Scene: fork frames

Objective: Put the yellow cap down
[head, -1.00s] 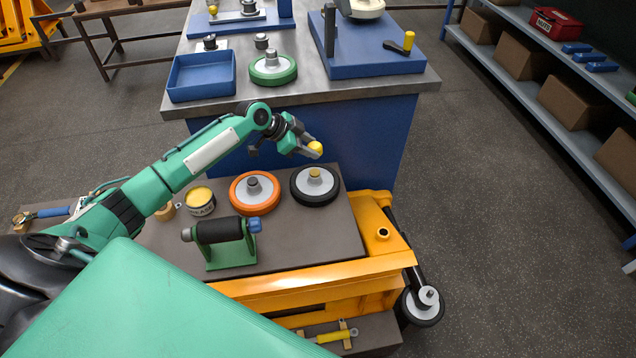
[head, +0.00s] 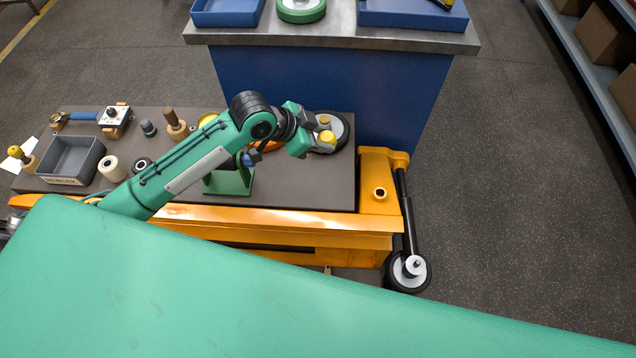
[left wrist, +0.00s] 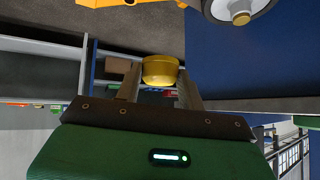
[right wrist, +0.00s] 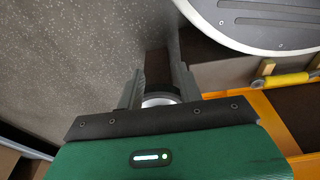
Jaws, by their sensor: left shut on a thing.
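My left gripper (head: 318,143) is shut on the yellow cap (head: 327,137). In the left wrist view the cap (left wrist: 160,72) sits upright in the picture between the two fingertips. In the head view the gripper overlaps the near side of a black-rimmed wheel (head: 341,127) on the cart top; I cannot tell the height between them. The wheel has a yellowish hub (head: 323,119). The left wrist view shows a wheel with a tan hub (left wrist: 241,18) at the top, apart from the cap. My right gripper (right wrist: 158,82) has its fingers apart, with a caster wheel (right wrist: 160,99) showing between them.
The cart's dark top (head: 300,190) bears a grey bin (head: 73,160), a green stand (head: 230,183), an orange wheel mostly hidden by my arm, and several small parts at left. A blue workbench with a metal top (head: 400,40) stands behind. Floor is clear at right.

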